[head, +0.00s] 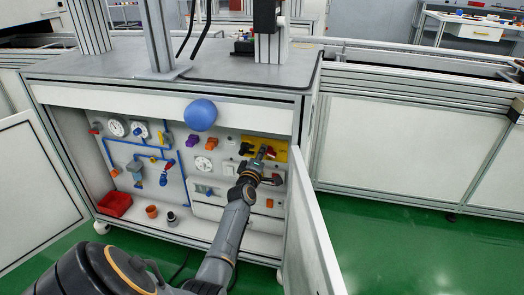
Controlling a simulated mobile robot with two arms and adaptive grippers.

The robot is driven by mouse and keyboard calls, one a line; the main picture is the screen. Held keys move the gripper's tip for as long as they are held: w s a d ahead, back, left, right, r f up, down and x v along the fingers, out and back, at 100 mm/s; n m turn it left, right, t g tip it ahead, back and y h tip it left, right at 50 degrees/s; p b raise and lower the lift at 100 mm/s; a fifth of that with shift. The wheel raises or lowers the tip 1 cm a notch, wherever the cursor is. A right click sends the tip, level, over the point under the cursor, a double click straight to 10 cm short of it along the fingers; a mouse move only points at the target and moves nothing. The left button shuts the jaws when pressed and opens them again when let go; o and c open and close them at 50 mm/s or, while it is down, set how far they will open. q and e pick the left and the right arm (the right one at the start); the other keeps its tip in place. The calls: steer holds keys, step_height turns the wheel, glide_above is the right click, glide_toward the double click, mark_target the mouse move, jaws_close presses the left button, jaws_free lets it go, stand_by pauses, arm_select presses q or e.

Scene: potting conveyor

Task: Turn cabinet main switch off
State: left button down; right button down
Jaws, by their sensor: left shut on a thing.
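The cabinet (170,92) stands open, with its panel of gauges, pipes and switches in view. The main switch, on a yellow plate (281,155), is at the upper right of the panel. A little red shows by my fingers; the switch handle is mostly hidden. My left gripper (263,154) reaches in from below, in front of the yellow plate, and is shut on the switch handle. The handle's exact angle cannot be told. My right gripper is not in view.
The open right door (317,225) stands close to the right of my left arm. The left door (38,190) is open too. A blue ball-like knob (201,115) is at the top edge. A red bin (115,204) stands on the cabinet floor. Green floor is free at right.

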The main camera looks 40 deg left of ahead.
arm_select(q)
steer(key=n, duration=0.3)
steer(key=shift+a+f+n, duration=0.1)
steer(key=shift+a+n, duration=0.05)
steer(key=shift+n, duration=0.15)
stand_by(0.4)
steer(key=c, duration=1.3)
jaws_free()
steer(key=shift+f, duration=0.15)
